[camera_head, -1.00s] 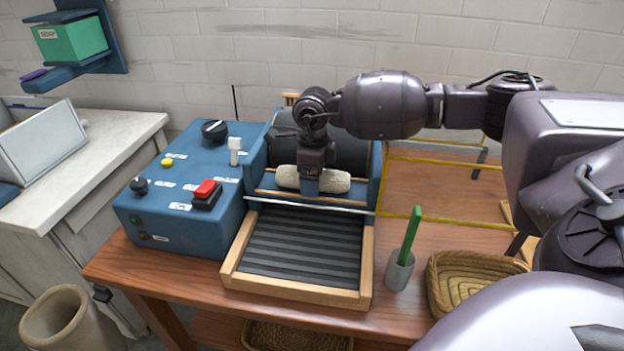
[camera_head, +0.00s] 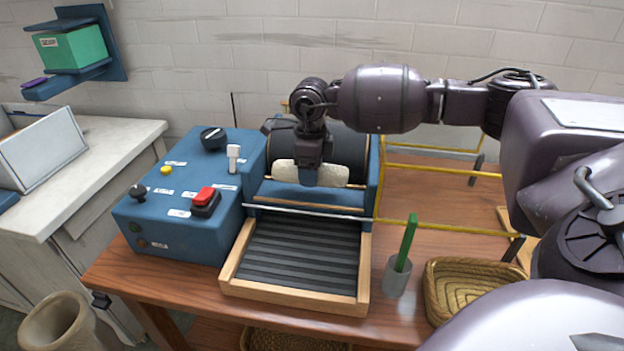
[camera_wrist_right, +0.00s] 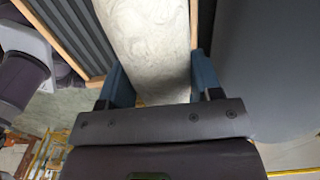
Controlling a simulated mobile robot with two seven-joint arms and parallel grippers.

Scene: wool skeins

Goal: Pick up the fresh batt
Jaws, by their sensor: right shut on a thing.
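The fresh batt is a cream, fluffy roll (camera_head: 333,175) in front of the dark drum of the blue carding machine. My right gripper (camera_head: 309,178) comes down over its middle and is shut on it. In the right wrist view the pale batt (camera_wrist_right: 152,45) runs up between the two blue fingers of the gripper (camera_wrist_right: 160,80). In the head view the batt appears just above the blue ledge of the machine, and the gripper hides its middle. My left gripper is not in view.
The blue control box (camera_head: 180,215) with a red button stands left of the drum. A ribbed tray with a wooden rim (camera_head: 290,301) lies in front. A grey cup (camera_head: 397,277) with a green stick and a wicker basket (camera_head: 434,300) stand at right.

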